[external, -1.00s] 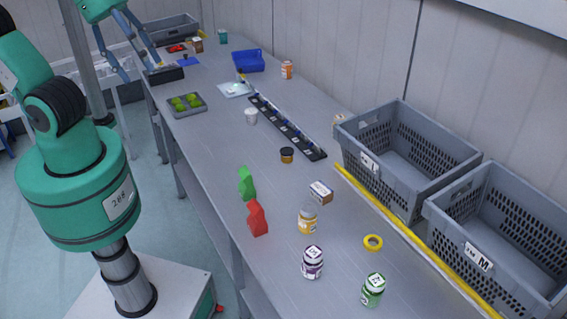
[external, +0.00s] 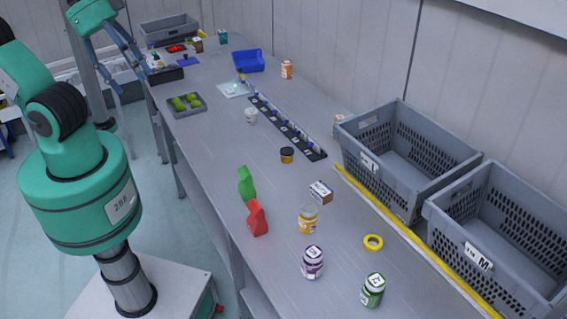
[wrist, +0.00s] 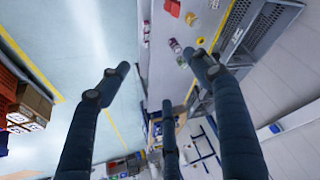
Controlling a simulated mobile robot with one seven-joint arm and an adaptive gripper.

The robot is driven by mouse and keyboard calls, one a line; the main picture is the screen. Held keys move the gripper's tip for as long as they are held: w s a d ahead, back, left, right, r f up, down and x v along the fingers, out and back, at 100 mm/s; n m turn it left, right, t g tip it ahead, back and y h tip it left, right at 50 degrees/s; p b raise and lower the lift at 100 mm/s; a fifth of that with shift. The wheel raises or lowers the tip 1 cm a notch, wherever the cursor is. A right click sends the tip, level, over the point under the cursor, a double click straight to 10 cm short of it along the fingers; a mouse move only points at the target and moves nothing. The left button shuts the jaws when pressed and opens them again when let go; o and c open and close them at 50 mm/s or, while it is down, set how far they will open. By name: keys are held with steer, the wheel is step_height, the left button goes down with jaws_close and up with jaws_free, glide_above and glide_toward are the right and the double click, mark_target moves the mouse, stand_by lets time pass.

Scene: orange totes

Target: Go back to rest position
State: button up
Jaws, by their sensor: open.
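My gripper (external: 132,82) hangs at the upper left of the external view, beside the table's left edge near its far end. Its blue-grey fingers are spread with nothing between them. In the wrist view the fingers of the open gripper (wrist: 160,75) stand wide apart, over the floor and the table's edge. No object is held. The teal arm is mine and stands left of the table.
Two grey crates (external: 440,190) stand at right. A blue bin (external: 248,66) sits farther back. Orange totes (wrist: 12,78) show at the wrist view's left.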

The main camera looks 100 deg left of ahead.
step_height(320, 180, down, 12)
steer(key=b, duration=1.1)
steer(key=shift+o, duration=0.5)
